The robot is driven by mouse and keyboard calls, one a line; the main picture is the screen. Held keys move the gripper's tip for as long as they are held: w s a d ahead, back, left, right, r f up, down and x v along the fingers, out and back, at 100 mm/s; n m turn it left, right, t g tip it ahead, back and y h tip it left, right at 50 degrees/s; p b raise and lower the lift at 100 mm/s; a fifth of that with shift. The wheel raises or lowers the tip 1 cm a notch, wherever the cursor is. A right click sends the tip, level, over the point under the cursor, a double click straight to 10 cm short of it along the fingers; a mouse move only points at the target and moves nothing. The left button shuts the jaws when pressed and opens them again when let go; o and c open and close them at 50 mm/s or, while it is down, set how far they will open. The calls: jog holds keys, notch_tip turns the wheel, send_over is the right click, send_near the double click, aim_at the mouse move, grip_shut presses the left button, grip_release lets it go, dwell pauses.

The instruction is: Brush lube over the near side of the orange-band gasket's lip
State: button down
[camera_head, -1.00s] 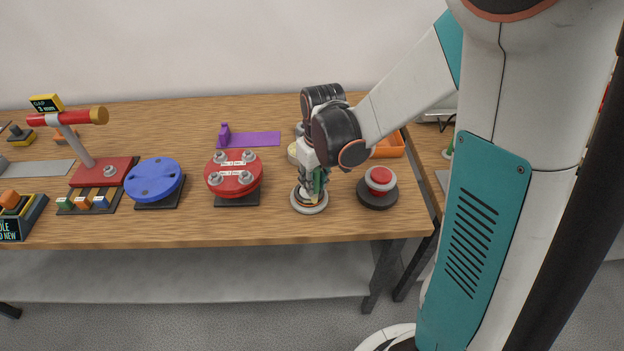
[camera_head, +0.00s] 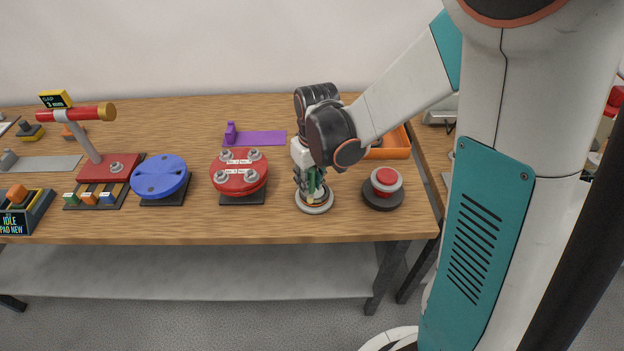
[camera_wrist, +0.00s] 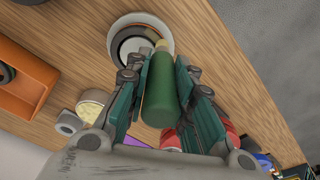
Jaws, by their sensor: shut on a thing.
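My gripper (camera_head: 311,183) is shut on a green-handled brush (camera_wrist: 161,92), with its fingers on both sides of the handle in the wrist view. The handle's pale tip end (camera_wrist: 162,45) reaches over the right part of a round white-rimmed piece (camera_wrist: 113,42). An orange-brown band shows inside that rim, so this looks like the orange-band gasket. In the head view the round piece (camera_head: 314,208) lies on the table right under my gripper. The bristles are hidden, and I cannot tell whether they touch the lip.
A red button on a dark base (camera_head: 384,190) stands close on the right. A red flange (camera_head: 239,178) and a blue disc (camera_head: 160,178) stand on the left. An orange tray (camera_head: 392,147) is behind, and a purple holder (camera_head: 258,138) is behind left. The table's front edge is near.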

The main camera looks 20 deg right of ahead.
jog(key=shift+d, duration=0.15)
dwell(0.3)
jog(key=shift+s+d, duration=0.2)
jog(key=shift+d, duration=0.35)
jog(key=shift+s+d, duration=0.2)
jog(key=shift+d, duration=0.3)
jog(key=shift+a, duration=0.15)
jog(key=shift+w+a, duration=0.2)
jog(key=shift+a, duration=0.35)
jog(key=shift+w+a, duration=0.2)
jog(key=shift+a, duration=0.3)
jog(key=shift+d, duration=0.1)
jog(key=shift+s+d, duration=0.2)
jog(key=shift+d, duration=0.35)
jog(key=shift+s+d, duration=0.2)
jog(key=shift+d, duration=0.35)
jog(key=shift+b, duration=0.3)
